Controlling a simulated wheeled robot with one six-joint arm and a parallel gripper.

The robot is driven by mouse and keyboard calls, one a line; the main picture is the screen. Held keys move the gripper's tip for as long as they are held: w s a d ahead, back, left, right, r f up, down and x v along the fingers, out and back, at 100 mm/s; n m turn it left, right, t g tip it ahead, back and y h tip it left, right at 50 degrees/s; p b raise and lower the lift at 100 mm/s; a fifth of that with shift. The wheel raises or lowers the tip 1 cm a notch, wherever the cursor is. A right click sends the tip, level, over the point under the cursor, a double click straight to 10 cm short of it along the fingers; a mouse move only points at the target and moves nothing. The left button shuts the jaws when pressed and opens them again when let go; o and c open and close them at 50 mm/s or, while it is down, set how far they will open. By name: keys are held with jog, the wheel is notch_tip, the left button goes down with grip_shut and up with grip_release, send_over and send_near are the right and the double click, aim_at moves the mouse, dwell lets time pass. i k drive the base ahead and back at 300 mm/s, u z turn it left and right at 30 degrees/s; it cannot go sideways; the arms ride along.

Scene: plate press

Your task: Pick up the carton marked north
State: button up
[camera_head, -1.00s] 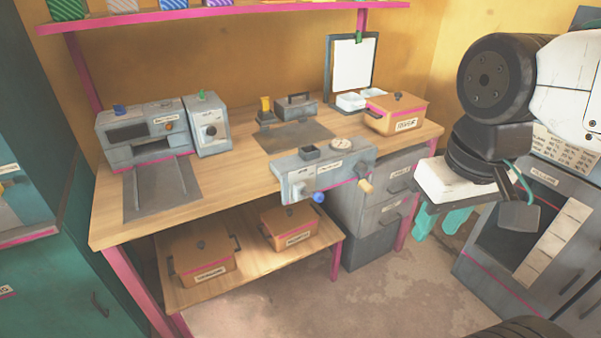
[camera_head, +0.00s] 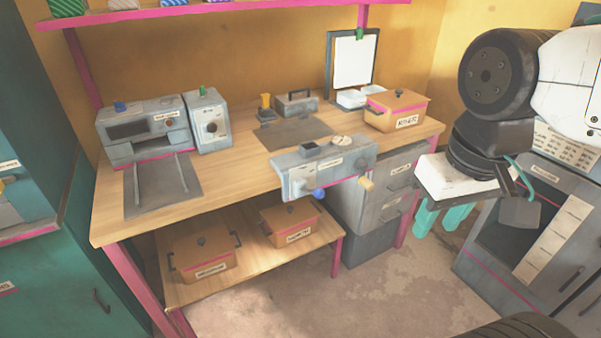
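Three lidded orange-brown cartons with dark handles and white labels are in view. One carton (camera_head: 395,112) stands on the right end of the wooden tabletop and has a pink band. Two more stand on the low shelf under the table, a left carton (camera_head: 203,262) and a right carton (camera_head: 288,226). The label lettering is too small and blurred for me to tell which is marked north. My gripper (camera_head: 441,216) hangs at the right, off the table's right end, lower than the tabletop carton. Its teal fingers are apart with nothing visible between them.
The worktable (camera_head: 240,165) carries a grey press machine (camera_head: 148,132), a control panel (camera_head: 325,170) at its front edge and a clipboard (camera_head: 353,62) at the back. Grey drawers (camera_head: 385,190) stand under its right end. A dark oven-like cabinet (camera_head: 525,230) is at the right. The floor in front is clear.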

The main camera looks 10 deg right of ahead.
aim_at(288, 237)
jog(key=u, duration=1.4)
jog(key=k, duration=1.05)
jog(key=z, duration=1.4)
jog(key=i, duration=1)
jog(key=z, duration=0.05)
